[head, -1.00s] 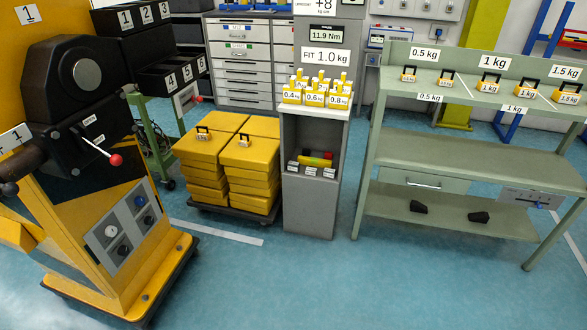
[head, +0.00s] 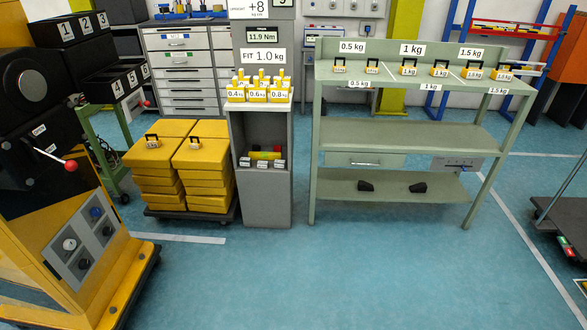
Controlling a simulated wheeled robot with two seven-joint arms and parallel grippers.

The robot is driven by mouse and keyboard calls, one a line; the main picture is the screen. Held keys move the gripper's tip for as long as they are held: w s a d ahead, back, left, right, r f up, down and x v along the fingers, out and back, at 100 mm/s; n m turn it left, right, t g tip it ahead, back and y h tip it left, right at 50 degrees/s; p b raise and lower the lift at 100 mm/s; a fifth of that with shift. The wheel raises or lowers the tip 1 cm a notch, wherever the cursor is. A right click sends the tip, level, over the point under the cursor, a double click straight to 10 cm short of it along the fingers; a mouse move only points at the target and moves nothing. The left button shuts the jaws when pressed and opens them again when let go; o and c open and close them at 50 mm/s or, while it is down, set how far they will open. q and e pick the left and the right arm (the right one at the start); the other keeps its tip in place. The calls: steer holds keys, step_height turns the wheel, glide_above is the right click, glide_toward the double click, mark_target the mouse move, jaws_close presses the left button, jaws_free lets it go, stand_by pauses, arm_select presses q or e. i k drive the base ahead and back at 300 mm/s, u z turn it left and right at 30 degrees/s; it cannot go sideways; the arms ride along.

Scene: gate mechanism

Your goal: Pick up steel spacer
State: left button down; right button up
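I cannot make out a steel spacer for sure in the head view. A grey pedestal (head: 264,198) carries several yellow weights (head: 262,92) on top, marked 0.4, 0.6 and 0.8 kg. Its open niche holds small red, yellow and green items (head: 264,155) and labelled grey pieces, too small to tell apart. A green workbench (head: 415,134) to the right has several yellow weights (head: 409,68) on its top, under 0.5, 1 and 1.5 kg signs. Two dark blocks (head: 366,186) (head: 417,188) lie on its lowest shelf. Neither of my grippers is in view.
A yellow machine (head: 95,275) with a red-knobbed lever stands at left. Stacked yellow blocks (head: 200,160) sit on a low dolly beside the pedestal. Numbered black bins (head: 120,80) are behind the machine. A dark cart (head: 566,225) is at the right edge. The blue floor in front is clear.

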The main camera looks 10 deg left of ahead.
mark_target(244, 163)
steer(key=z, duration=0.45)
steer(key=i, duration=2.15)
steer(key=u, duration=1.7)
steer(key=i, duration=1.15)
steer(key=u, duration=1.15)
